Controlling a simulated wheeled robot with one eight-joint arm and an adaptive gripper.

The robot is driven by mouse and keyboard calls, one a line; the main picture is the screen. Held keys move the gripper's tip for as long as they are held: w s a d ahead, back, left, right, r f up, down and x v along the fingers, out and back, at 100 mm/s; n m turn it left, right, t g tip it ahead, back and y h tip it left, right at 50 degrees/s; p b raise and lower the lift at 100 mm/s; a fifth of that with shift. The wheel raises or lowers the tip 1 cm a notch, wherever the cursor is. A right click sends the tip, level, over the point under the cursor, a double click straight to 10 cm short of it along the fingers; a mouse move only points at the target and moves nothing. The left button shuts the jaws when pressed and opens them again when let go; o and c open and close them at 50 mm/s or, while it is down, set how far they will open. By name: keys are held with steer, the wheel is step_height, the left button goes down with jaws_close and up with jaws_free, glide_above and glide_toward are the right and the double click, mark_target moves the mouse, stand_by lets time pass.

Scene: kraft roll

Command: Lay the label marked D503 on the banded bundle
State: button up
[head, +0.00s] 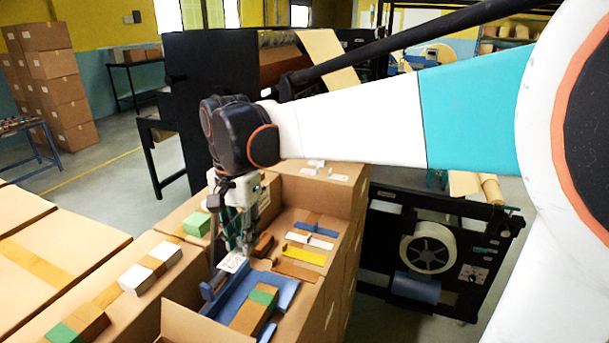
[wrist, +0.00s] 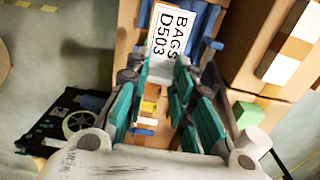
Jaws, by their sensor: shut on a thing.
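My gripper (head: 236,246) points down over the cardboard surface and is shut on a white label (head: 233,263). In the wrist view the label (wrist: 171,46) reads BAGS D503 and sticks out past the fingertips (wrist: 160,78). Under and in front of it is a blue holder (head: 233,290). A brown bundle with a green band (head: 247,315) lies by the holder, nearer the camera. A white bundle with a brown band (head: 136,280) lies on the boxes to the left, and shows in the wrist view (wrist: 288,48). I cannot tell which is the task's banded bundle.
Flat blue, white and yellow pieces (head: 305,256) lie right of my gripper. A green block (head: 196,224) stands behind left. An open carton flap (head: 195,325) rises in front. Large cartons (head: 60,250) fill the left. A black machine (head: 430,255) stands at right.

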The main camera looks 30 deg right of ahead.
glide_above(252, 309)
step_height(252, 309, down, 15)
steer(key=shift+f, duration=2.45)
steer(key=shift+s, duration=0.1)
steer(key=shift+f, duration=0.1)
steer(key=o, duration=0.4)
steer(key=shift+o, duration=1.4)
